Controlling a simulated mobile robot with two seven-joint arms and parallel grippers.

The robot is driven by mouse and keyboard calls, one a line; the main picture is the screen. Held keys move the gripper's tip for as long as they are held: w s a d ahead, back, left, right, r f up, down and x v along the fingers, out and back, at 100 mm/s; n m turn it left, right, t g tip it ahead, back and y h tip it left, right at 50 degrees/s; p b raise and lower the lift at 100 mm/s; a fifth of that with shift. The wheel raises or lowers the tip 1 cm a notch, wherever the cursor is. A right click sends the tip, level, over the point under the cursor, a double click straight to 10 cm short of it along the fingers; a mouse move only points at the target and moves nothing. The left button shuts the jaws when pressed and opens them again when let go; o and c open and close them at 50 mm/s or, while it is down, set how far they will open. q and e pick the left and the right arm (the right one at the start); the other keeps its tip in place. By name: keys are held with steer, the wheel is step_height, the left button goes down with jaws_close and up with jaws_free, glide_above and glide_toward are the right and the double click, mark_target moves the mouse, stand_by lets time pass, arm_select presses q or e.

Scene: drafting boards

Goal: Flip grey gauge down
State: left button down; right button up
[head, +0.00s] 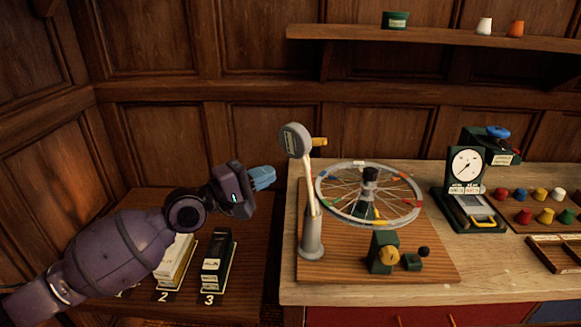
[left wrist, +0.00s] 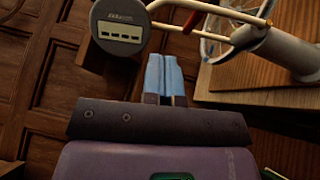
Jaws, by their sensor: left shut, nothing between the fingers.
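The grey gauge (head: 295,140) is a round grey head on top of a pale upright arm, which rises from a grey post (head: 312,238) on a wooden board. A short yellow piece sticks out to the right of the head. In the left wrist view the gauge (left wrist: 120,28) shows at the top with a label on its face, left of the fingertips. My left gripper (head: 264,178) has blue fingers, is shut and empty, and is left of and below the gauge head, apart from it. The fingers also show in the left wrist view (left wrist: 164,75). My right gripper is not in view.
A spoked wheel (head: 330,190) stands right of the post, with a green block with a yellow knob (head: 384,252) in front. A dial device (head: 466,165) and coloured knobs (head: 523,216) are farther right. Numbered black and white boxes (head: 216,262) sit lower left.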

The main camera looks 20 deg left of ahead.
arm_select(q)
steer(key=d, duration=0.1)
steer(key=w+d+p, duration=0.1)
steer(key=d, duration=0.1)
steer(key=d+p, duration=0.1)
steer(key=d, duration=0.1)
steer(key=shift+w+d+r, duration=0.1)
steer(key=shift+w+r, duration=0.3)
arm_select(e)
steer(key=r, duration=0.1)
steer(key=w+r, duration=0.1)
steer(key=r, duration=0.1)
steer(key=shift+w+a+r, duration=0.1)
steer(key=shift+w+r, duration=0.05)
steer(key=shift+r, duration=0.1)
